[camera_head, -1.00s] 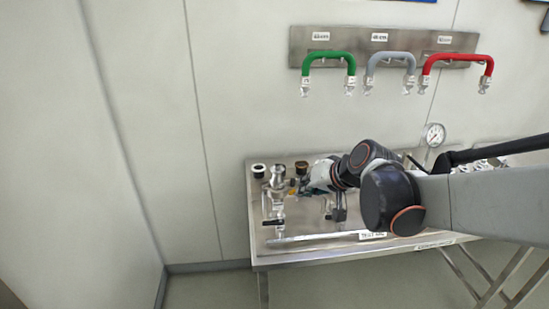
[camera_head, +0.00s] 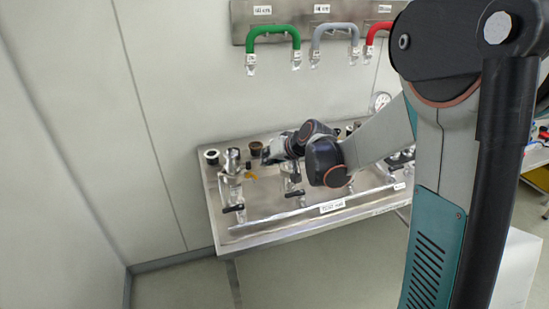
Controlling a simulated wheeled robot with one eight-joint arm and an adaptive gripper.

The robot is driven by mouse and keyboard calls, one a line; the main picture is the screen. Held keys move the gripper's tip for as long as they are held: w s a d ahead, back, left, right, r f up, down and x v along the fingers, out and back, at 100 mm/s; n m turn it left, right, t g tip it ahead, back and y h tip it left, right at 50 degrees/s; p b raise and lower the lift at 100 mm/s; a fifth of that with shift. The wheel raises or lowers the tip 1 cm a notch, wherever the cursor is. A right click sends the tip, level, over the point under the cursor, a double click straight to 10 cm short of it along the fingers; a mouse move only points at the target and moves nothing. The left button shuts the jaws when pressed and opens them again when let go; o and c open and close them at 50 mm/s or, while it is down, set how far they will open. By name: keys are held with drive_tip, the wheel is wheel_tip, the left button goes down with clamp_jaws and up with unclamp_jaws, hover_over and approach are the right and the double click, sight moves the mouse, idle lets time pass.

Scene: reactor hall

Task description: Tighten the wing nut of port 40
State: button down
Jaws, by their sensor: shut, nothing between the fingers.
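My gripper (camera_head: 270,152) is small and dark in the head view, above the back left of the steel bench, pointing left. It is shut and looks empty. It hovers near the metal port fittings. The leftmost fitting (camera_head: 231,162) stands upright, with a black-handled valve (camera_head: 233,208) in front of it. A second fitting, partly behind my wrist, has its own black-handled valve (camera_head: 294,193). A small orange-yellow part (camera_head: 251,176) shows beside the leftmost fitting. I cannot make out port numbers, nor which part is the wing nut of port 40.
The steel bench (camera_head: 270,230) carries a white label (camera_head: 332,206) at its front. Two dark round caps (camera_head: 211,157) (camera_head: 255,148) stand at the back. Green (camera_head: 273,32), grey (camera_head: 335,28) and red (camera_head: 374,38) hoses hang above. A gauge (camera_head: 380,101) stands behind my arm.

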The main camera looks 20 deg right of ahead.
drive_tip(key=f, duration=0.1)
drive_tip(key=a+f, duration=0.1)
drive_tip(key=f, duration=0.1)
drive_tip(key=a+f+b, duration=0.1)
drive_tip(key=shift+w+f, duration=0.2)
drive_tip(key=shift+w, duration=0.15)
drive_tip(key=shift+f, duration=0.1)
drive_tip(key=shift+f+b, duration=0.2)
drive_tip(key=shift+b, duration=0.25)
